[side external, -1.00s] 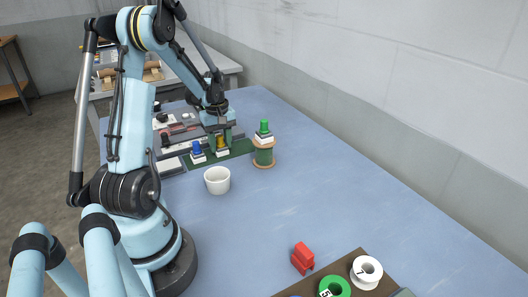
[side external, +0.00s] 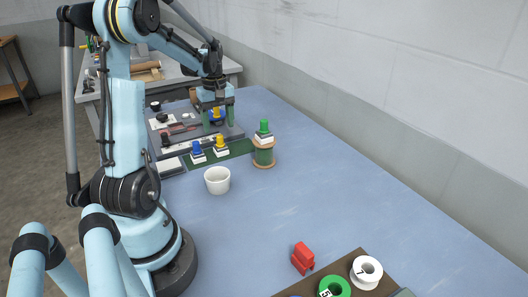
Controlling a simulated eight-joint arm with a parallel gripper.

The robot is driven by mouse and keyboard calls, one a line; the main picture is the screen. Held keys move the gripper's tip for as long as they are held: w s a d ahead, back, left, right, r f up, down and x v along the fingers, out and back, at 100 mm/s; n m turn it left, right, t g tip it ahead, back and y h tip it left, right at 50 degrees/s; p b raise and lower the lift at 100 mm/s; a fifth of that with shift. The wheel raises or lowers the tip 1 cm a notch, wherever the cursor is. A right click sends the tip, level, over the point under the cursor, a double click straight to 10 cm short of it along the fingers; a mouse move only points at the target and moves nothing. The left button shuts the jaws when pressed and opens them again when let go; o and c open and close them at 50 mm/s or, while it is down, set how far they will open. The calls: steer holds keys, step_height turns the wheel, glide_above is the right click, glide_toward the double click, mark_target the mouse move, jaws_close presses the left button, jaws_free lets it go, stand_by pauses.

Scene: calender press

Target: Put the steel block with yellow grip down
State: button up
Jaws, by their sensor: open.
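The steel block with yellow grip (side external: 221,147) stands upright on the green strip (side external: 239,147), just right of a similar block with a blue grip (side external: 197,151). My gripper (side external: 218,119) is open, with its two green fingers apart, and shows above and beyond the yellow-grip block, clear of it. A small yellow and blue patch shows between the fingers; I cannot tell what it belongs to.
A block with a green grip (side external: 263,131) sits on a green spool (side external: 264,154) to the right. A white cup (side external: 217,180) stands in front. A red piece (side external: 302,258) lies nearer the camera. The blue table (side external: 340,200) is clear on the right.

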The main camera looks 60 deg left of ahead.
mark_target(220, 136)
step_height(220, 136, up, 5)
steer(key=shift+f, duration=0.1)
steer(key=w+d+r+m+t+y, duration=0.1)
steer(key=w+d+m+t, duration=0.2)
steer(key=d, duration=0.5)
steer(key=w+d+r+m, duration=0.2)
steer(key=d+m, duration=0.4)
steer(key=d, duration=0.3)
steer(key=s+d+f+m+t+h, duration=0.1)
steer(key=d+m+t, duration=0.3)
steer(key=d+m, duration=0.5)
steer(key=s+d+f, duration=0.1)
steer(key=d, duration=0.5)
steer(key=shift+f, duration=0.15)
